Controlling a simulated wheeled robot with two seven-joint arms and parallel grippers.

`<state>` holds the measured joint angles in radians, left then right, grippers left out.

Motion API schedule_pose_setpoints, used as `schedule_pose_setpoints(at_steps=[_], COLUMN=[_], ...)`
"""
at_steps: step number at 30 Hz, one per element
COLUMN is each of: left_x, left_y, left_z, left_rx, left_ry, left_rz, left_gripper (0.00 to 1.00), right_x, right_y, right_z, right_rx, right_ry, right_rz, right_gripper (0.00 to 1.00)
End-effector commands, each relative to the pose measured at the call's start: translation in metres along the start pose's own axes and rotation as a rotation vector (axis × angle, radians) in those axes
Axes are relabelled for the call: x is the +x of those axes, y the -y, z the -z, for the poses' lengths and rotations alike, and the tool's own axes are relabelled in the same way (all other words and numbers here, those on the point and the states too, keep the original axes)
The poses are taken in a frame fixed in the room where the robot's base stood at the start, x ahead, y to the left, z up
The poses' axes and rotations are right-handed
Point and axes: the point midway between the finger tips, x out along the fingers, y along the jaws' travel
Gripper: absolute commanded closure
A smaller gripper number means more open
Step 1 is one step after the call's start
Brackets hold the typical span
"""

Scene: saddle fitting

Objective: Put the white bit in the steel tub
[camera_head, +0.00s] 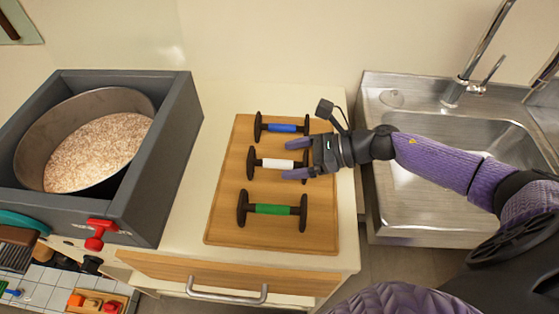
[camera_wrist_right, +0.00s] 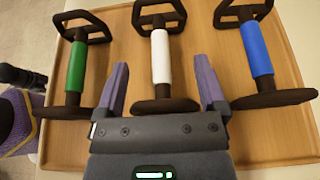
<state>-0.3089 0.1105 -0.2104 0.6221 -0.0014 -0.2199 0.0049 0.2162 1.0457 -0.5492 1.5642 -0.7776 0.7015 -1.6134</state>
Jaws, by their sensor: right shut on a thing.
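The white bit (camera_head: 276,164), a white bar with dark ends, lies on a wooden tray (camera_head: 225,225), between a blue bit and a green bit. My right gripper (camera_head: 290,158) reaches in from the right, shut on the white bit's right end. In the right wrist view, the white bit (camera_wrist_right: 160,60) runs away from between the two purple fingers (camera_wrist_right: 162,100), its near dark end between them. A steel basin (camera_head: 440,150) with a tap is at the right. My left gripper is not in view.
The blue bit (camera_head: 282,128) and green bit (camera_head: 274,209) lie close on either side, parallel to the white one. A grey box (camera_head: 165,140) at the left holds a round metal tub (camera_head: 45,125) of grain. A drawer handle (camera_head: 228,292) sticks out in front.

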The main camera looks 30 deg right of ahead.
Motion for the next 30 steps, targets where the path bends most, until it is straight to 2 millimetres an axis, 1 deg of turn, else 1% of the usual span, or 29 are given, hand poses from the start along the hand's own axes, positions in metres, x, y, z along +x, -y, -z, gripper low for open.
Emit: schedule_pose_setpoints(at_steps=[3,5,8,9,13,16,20,23,26,27,30], left_x=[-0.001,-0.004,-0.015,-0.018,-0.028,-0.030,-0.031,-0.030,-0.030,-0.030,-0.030], left_y=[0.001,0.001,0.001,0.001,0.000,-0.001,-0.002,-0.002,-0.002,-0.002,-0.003], left_z=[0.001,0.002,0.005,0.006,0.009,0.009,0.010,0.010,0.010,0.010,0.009], left_rx=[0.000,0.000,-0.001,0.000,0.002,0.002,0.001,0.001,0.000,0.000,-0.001], left_ry=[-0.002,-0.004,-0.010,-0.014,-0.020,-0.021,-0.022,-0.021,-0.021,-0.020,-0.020], left_rz=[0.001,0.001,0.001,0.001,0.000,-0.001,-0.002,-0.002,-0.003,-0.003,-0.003], left_gripper=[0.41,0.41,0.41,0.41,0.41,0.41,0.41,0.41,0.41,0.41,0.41], right_x=[-0.001,-0.004,-0.014,-0.018,-0.031,-0.036,-0.038,-0.030,-0.017,-0.012,-0.007], right_y=[0.000,0.000,0.000,0.000,0.000,0.000,-0.001,-0.013,-0.037,-0.048,-0.068], right_z=[-0.002,-0.008,-0.033,-0.043,-0.074,-0.087,-0.095,-0.102,-0.120,-0.128,-0.144], right_rx=[-0.001,-0.002,-0.006,-0.006,-0.006,-0.003,-0.002,-0.018,-0.050,-0.064,-0.074], right_ry=[0.000,0.000,0.000,0.000,0.000,0.000,0.001,0.005,0.009,0.011,0.013], right_rz=[0.000,0.001,0.001,0.001,0.001,0.001,-0.003,-0.042,-0.117,-0.146,-0.179], right_gripper=[0.84,0.84,0.84,0.84,0.84,0.84,0.84,0.84,0.84,0.84,0.84])
